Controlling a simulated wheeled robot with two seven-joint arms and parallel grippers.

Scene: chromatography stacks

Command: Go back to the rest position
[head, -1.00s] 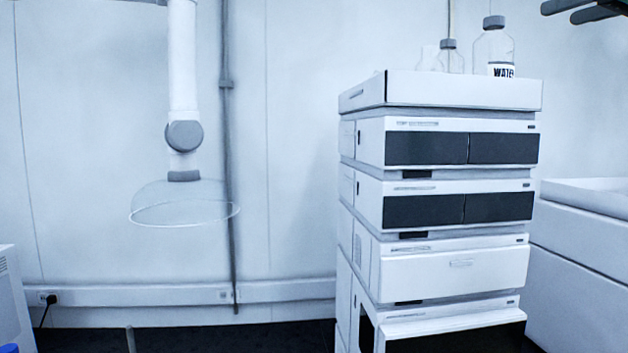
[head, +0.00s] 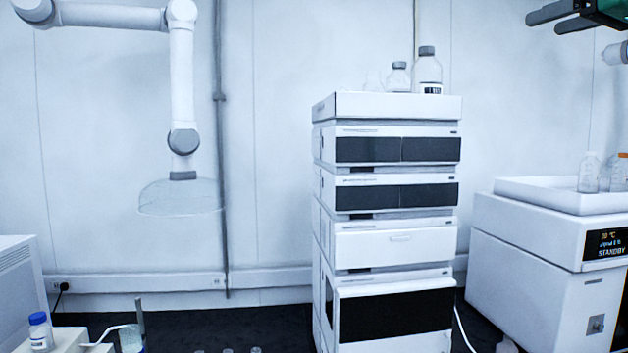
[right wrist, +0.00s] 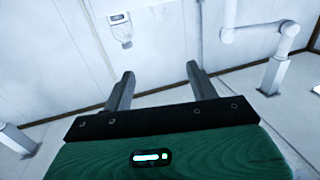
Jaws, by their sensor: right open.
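My right gripper (head: 555,20) shows at the top right corner of the head view, with its two dark fingers pointing left. In the right wrist view the same gripper (right wrist: 160,85) has its fingers spread apart with nothing between them, facing a pale wall. It is well apart from the chromatography stack (head: 392,230), a tall white tower of modules with dark front panels in the middle of the head view. My left gripper is not in the head view.
Bottles, including a large capped one (head: 427,72), stand on top of the stack. A second white instrument (head: 520,250) with a STANDBY display stands at right, bottles on its tray. A fume extraction arm (head: 182,90) hangs at left. A blue-capped bottle (head: 40,332) is at lower left.

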